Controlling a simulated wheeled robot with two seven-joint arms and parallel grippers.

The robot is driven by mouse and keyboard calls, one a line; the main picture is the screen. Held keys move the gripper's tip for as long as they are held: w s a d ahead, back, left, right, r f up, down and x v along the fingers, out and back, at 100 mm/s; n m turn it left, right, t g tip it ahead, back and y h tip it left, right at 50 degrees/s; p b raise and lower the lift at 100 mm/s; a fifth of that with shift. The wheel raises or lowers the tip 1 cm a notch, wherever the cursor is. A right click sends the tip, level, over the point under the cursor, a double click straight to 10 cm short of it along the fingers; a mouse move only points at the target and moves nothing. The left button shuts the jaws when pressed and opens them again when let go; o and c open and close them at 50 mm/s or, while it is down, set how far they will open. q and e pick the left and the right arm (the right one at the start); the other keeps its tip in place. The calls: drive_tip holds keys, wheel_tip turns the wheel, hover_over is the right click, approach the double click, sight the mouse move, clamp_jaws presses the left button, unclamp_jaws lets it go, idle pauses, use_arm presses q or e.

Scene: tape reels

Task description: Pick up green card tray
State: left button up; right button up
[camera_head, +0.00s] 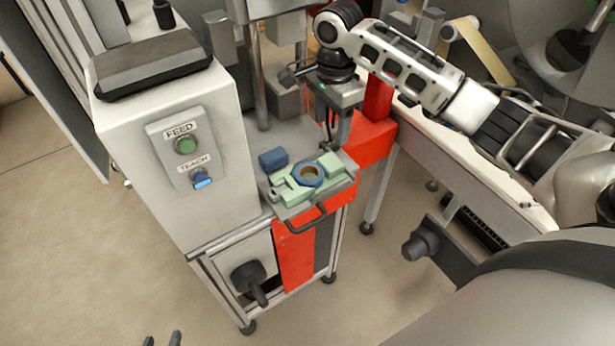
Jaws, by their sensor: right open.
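The green card tray (328,161) is a pale green piece lying on a grey plate at the front of the machine, in the middle of the view. A blue ring with a brown inside (309,174) sits on it. My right gripper (331,137) comes in from the upper right and points down, just behind and above the tray. It is open and apart from the tray. Only the dark fingertips of my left gripper (161,339) show at the bottom left edge, spread apart with floor between them, far from the tray.
A dark blue block (272,159) lies left of the tray. A white control box (180,150) with FEED and TEACH buttons stands to the left. A black handle (305,220) sticks out in front of the plate. Red machine panels (372,140) stand behind.

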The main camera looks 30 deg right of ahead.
sight(327, 164)
wheel_tip(327, 164, down, 12)
drive_tip(key=shift+w+a+r, duration=0.1)
drive_tip(key=shift+a+r, duration=0.05)
drive_tip(key=shift+r, duration=0.1)
drive_tip(key=c, duration=0.9)
